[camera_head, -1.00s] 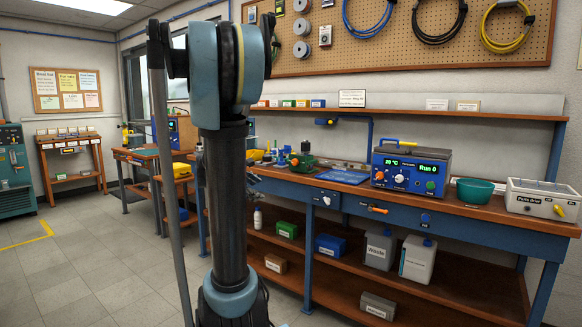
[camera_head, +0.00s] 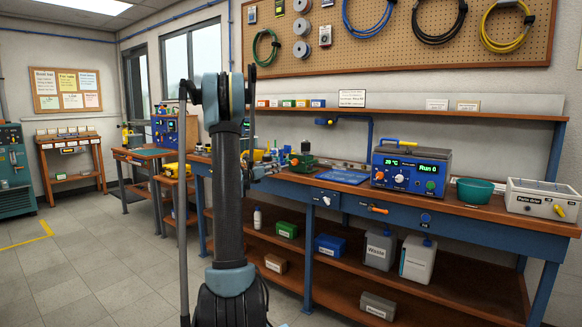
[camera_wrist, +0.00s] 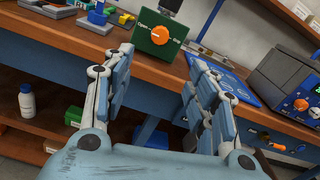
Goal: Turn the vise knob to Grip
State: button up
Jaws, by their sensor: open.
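The vise is a green box whose front panel (camera_wrist: 145,46) shows in the wrist view at top centre. It carries an orange knob (camera_wrist: 160,35) with a label at its left that looks like "Open" and a small label at its right. I cannot tell which way the knob points. In the head view the green vise (camera_head: 306,161) stands on the long bench, just right of my arm. My gripper (camera_wrist: 157,66) is open and empty. Its two fingers are spread wide, below and in front of the knob, apart from it.
A blue mat (camera_wrist: 222,82) lies right of the vise, with a blue control unit (camera_wrist: 290,85) beyond. A white bottle (camera_wrist: 27,101) and bins stand on the lower shelf. The bench front edge (camera_wrist: 60,40) runs below the vise.

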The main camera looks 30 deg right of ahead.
aim_at(293, 162)
jog(key=x, duration=1.7)
jog(key=shift+w+d, duration=0.2)
jog(key=shift+d, duration=0.05)
jog(key=c, duration=1.1)
jog(key=shift+o, duration=0.2)
jog(key=shift+d, duration=0.1)
jog(key=shift+w, duration=0.1)
